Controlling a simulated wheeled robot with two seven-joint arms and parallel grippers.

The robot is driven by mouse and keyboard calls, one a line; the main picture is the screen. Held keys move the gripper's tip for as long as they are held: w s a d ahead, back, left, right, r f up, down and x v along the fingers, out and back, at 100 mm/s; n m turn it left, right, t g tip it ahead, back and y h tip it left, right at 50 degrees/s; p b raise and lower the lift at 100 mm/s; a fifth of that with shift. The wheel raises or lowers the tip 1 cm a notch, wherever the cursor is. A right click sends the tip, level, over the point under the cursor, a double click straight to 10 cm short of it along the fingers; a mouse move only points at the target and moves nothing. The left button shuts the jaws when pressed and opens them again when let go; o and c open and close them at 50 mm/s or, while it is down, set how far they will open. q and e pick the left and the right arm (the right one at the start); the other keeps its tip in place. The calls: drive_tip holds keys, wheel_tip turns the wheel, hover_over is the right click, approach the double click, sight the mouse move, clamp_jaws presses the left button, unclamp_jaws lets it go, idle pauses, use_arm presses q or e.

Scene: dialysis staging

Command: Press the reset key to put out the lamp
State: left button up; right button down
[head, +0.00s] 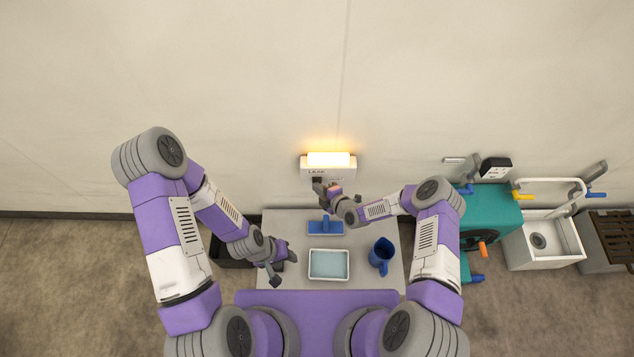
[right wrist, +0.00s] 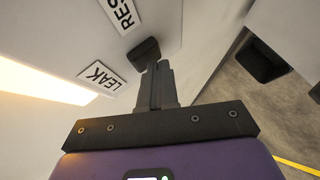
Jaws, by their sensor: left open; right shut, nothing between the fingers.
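The lamp (head: 328,159) glows warm yellow-white on top of a pale wall box (head: 346,173) marked LEAK. It also glows at the left of the right wrist view (right wrist: 45,82). The dark reset key (right wrist: 145,52) sticks out from the box face beside a partly hidden label (right wrist: 124,14) reading "RES". My right gripper (head: 320,186) is at the box front. Its shut, empty fingers (right wrist: 157,68) overlap the key's lower edge in the wrist view; I cannot tell whether they touch it. My left gripper (head: 283,269) is open and empty by the table's left edge.
A teal machine (head: 490,215) and a white sink (head: 545,243) stand to the right.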

drive_tip(key=shift+w, duration=0.3)
drive_tip(key=shift+s, duration=0.15)
idle(0.4)
drive_tip(key=shift+s+p, duration=0.4)
drive_tip(key=shift+s, duration=0.45)
drive_tip(key=s+p, duration=0.2)
drive_tip(key=s, duration=0.3)
drive_tip(key=shift+p, duration=0.3)
